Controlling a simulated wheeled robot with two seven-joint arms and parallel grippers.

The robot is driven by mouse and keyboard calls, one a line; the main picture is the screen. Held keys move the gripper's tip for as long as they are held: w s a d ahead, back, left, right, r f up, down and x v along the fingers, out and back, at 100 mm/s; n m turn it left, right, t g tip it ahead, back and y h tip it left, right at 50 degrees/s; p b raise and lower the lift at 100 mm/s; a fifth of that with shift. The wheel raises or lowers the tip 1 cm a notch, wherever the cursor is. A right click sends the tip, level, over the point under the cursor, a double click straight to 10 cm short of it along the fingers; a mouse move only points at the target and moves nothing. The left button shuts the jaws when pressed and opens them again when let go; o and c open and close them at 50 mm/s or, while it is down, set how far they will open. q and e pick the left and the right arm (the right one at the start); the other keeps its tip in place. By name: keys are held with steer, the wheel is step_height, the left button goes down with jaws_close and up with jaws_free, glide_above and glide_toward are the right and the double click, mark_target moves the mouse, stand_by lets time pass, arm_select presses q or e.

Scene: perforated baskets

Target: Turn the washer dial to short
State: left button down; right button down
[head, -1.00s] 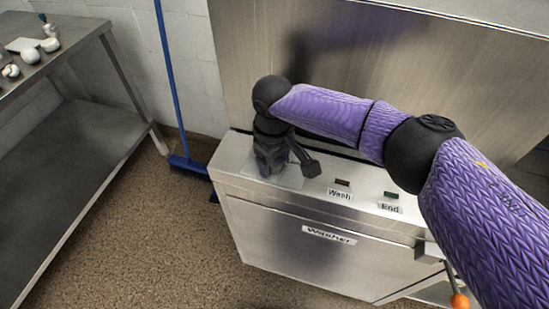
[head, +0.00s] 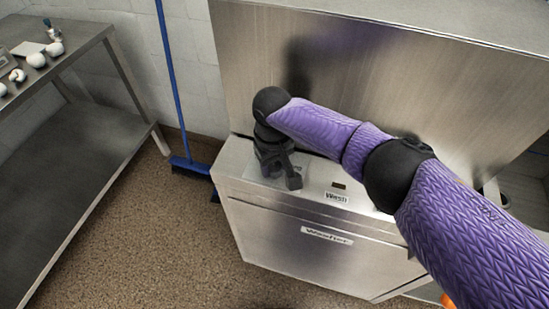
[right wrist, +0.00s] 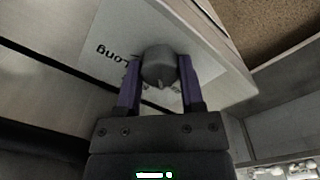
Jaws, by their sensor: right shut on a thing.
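The washer (head: 300,245) is a stainless steel unit with a "Washer" label on its front. My right gripper (head: 270,165) is over the left end of its sloped top panel and covers the dial in the head view. In the right wrist view the dial (right wrist: 158,66) is a dark grey round knob between the two purple fingers of my right gripper (right wrist: 160,82), which is shut on it. A white plate (right wrist: 115,42) under the dial bears the word "Long", upside down. Other markings beside the dial are mostly hidden. My left gripper is not in view.
A "Wash" label (head: 337,197) with a small indicator (head: 339,185) sits right of the gripper. A steel table (head: 75,65) with white round items stands at left. A blue broom (head: 180,120) leans on the wall. The floor between is clear.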

steer(key=shift+r+m+p, duration=0.15)
steer(key=shift+m+p, duration=0.35)
steer(key=shift+m, duration=0.5)
steer(key=shift+m+p, duration=0.35)
steer(key=shift+m, duration=0.55)
steer(key=m, duration=0.2)
steer(key=shift+m+p, duration=0.4)
steer(key=shift+m, duration=0.8)
steer(key=shift+c, duration=1.1)
jaws_free()
